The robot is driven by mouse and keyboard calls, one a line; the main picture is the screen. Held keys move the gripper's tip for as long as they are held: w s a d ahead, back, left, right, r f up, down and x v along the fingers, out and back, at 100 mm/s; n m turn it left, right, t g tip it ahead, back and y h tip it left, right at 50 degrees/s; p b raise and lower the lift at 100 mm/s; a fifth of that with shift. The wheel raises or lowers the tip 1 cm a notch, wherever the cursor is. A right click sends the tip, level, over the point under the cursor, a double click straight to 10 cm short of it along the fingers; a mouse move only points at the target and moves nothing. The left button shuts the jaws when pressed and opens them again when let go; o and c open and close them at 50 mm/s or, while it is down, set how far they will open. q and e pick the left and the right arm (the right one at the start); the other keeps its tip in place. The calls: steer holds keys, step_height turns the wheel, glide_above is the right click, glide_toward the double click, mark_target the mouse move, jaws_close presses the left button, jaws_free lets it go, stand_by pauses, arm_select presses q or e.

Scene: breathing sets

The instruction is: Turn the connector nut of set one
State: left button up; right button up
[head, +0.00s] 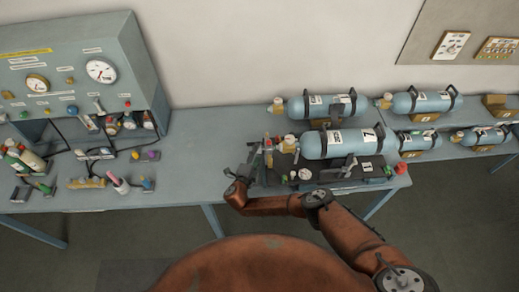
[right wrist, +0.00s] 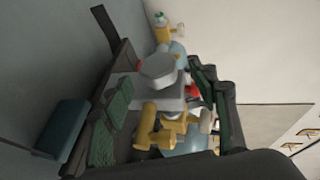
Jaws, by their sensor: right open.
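Set one is a blue cylinder (head: 338,143) with a label reading 1, lying on a black stand on the bench. At its left end are brass fittings (head: 288,142) and a small gauge. My right gripper (head: 262,152) is at the left of these fittings, its jaws apart. In the right wrist view, the open fingers with green pads (right wrist: 160,75) stand either side of a grey, flat-faced knob-like part (right wrist: 157,69) and brass fittings (right wrist: 160,128). I cannot tell whether a finger touches them, nor exactly which part is the connector nut. My left gripper is not in view.
Another blue cylinder (head: 325,106) lies behind set one, with more cylinders to the right (head: 425,101). A gauge panel (head: 75,70) stands at the left with hoses and small parts before it. The bench (head: 198,160) is clear between panel and gripper.

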mark_target(258, 152)
steer(key=shift+x, duration=2.2)
steer(key=shift+c, duration=0.2)
steer(key=c, duration=1.2)
